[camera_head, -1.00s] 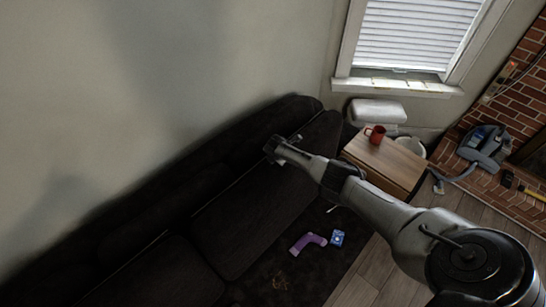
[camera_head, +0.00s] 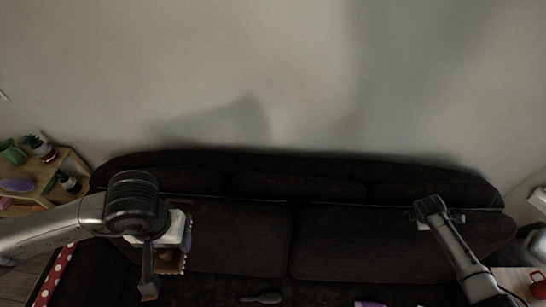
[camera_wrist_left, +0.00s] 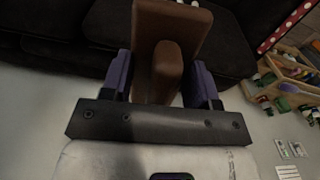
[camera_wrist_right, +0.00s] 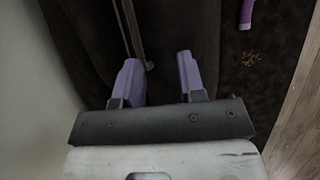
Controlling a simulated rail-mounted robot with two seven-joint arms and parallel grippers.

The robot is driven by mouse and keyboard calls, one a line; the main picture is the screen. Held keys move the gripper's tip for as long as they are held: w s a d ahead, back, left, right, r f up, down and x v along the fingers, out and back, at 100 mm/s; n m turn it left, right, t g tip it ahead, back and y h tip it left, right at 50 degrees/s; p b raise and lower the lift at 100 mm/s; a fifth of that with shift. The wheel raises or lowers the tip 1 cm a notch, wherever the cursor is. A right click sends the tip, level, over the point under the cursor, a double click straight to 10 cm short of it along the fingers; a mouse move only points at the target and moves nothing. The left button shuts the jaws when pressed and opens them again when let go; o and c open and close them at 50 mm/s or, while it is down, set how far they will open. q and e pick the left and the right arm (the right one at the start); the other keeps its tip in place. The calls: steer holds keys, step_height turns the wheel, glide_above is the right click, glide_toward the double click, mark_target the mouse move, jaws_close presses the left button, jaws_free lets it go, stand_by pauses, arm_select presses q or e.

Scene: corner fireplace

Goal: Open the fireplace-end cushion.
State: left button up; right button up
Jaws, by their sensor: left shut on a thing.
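The dark sofa has two seat cushions; the fireplace-end cushion (camera_head: 385,245) is the right one in the head view. It lies beside the left cushion (camera_head: 240,242), against the backrest. My right gripper (camera_head: 440,218) is over the far right end of that cushion, near its rear edge. My left gripper (camera_wrist_left: 162,85) is shut on a brown block-like thing with a rounded handle (camera_wrist_left: 170,28), held above the sofa's left part.
A wooden shelf with potted plants (camera_head: 40,150) stands at the left, near a red dotted cloth (camera_head: 55,275). A red mug (camera_head: 538,287) stands on a side table (camera_head: 512,285) at the right. A dark object (camera_head: 262,298) and a purple one (camera_head: 370,304) lie in front of the sofa.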

arm_select(q)
steer(key=shift+r, duration=0.3)
arm_select(e)
steer(key=shift+v, duration=2.05)
